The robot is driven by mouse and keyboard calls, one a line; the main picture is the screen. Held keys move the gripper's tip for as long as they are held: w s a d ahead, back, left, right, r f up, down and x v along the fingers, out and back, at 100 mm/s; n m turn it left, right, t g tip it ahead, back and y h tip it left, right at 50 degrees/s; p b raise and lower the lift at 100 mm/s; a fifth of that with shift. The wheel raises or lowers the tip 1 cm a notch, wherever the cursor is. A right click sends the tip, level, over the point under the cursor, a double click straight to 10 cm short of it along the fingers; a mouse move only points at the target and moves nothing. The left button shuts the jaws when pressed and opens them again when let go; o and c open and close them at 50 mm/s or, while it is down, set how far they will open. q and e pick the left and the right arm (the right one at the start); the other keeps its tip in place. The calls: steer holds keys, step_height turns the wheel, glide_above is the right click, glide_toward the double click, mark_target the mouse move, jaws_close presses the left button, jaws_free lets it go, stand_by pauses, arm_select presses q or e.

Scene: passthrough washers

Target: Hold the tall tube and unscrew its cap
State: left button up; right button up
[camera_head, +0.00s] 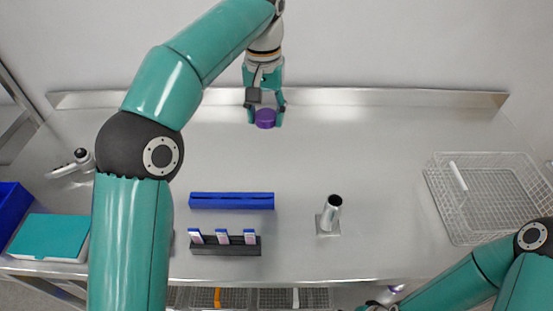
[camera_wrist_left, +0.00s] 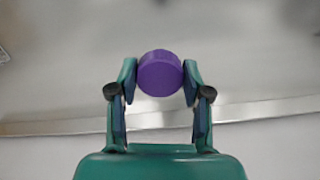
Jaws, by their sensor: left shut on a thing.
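A purple round cap (camera_head: 265,118) is between the fingers of my left gripper (camera_head: 265,112), over the back of the steel table. The left wrist view shows the same purple cap (camera_wrist_left: 160,73) pinched between both fingertips of my left gripper (camera_wrist_left: 160,80). No tube body shows under the cap in either view; I cannot tell whether one is hidden behind it.
A metal cylinder (camera_head: 330,212) stands on a small square base. A blue block (camera_head: 232,201) and a dark rack (camera_head: 226,246) with white pieces are left of it. A wire basket (camera_head: 438,205) is at right. The table's middle is clear. A small purple thing (camera_head: 397,288) shows past the front edge.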

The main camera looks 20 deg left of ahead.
arm_select(q)
steer(key=b, duration=0.2)
glide_above(267, 179)
step_height(267, 179, down, 14)
steer(key=shift+a+f, duration=0.1)
steer(key=shift+f, duration=2.7)
steer(key=shift+f, duration=0.1)
steer(key=o, duration=1.3)
